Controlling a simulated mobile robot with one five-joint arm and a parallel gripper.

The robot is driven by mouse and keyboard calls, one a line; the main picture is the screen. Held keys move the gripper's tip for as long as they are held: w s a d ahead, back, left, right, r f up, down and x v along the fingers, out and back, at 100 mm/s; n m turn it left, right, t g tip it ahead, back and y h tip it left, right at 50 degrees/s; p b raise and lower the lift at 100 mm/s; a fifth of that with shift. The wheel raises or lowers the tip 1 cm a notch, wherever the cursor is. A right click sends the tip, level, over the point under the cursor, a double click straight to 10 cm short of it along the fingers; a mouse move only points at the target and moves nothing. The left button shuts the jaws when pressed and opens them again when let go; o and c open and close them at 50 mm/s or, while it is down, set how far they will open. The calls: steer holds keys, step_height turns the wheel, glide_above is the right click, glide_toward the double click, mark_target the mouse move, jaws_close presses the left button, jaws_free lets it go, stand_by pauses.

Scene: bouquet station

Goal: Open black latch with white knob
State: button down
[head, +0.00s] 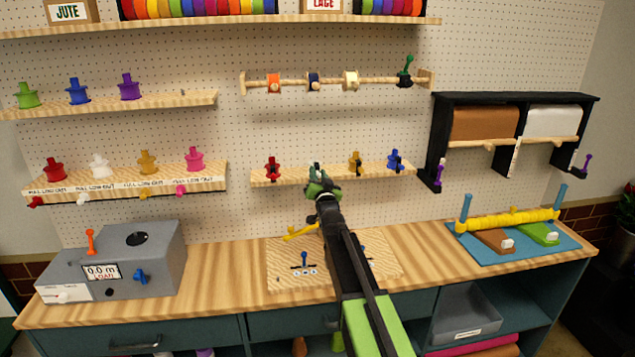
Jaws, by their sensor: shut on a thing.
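I cannot make out a black latch with a white knob in the head view; part of the middle of the scene is hidden behind my arm. My gripper (322,188) is at the lower middle shelf (290,178), shut on a green piece (316,172) between a red piece (272,168) and a gold piece (356,162). The fingertips are small and partly merge with the green piece. A black rack (516,98) at the right holds a brown roll and a white roll, with purple-knobbed levers (439,173) at its lower ends.
A wooden board (285,272) with a blue lever (304,261) lies on the bench under my arm. A yellow lever (300,232) stands close left of the arm. A grey box (160,262) is at left. A blue mat (480,255) with a yellow bar is at right.

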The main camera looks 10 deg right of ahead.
steer(key=t+b, duration=0.2)
steer(key=b, duration=0.2)
steer(key=f+t+b, duration=0.1)
steer(key=t+b, duration=0.2)
steer(key=b, duration=0.2)
steer(key=s+f+t+b, duration=0.1)
steer(key=t+b, duration=0.1)
steer(key=b, duration=0.3)
steer(key=shift+s+f, duration=0.1)
steer(key=shift+f, duration=0.1)
steer(key=shift+s+r+t+b, duration=0.1)
steer(key=shift+t+b, duration=0.35)
steer(key=shift+t, duration=0.05)
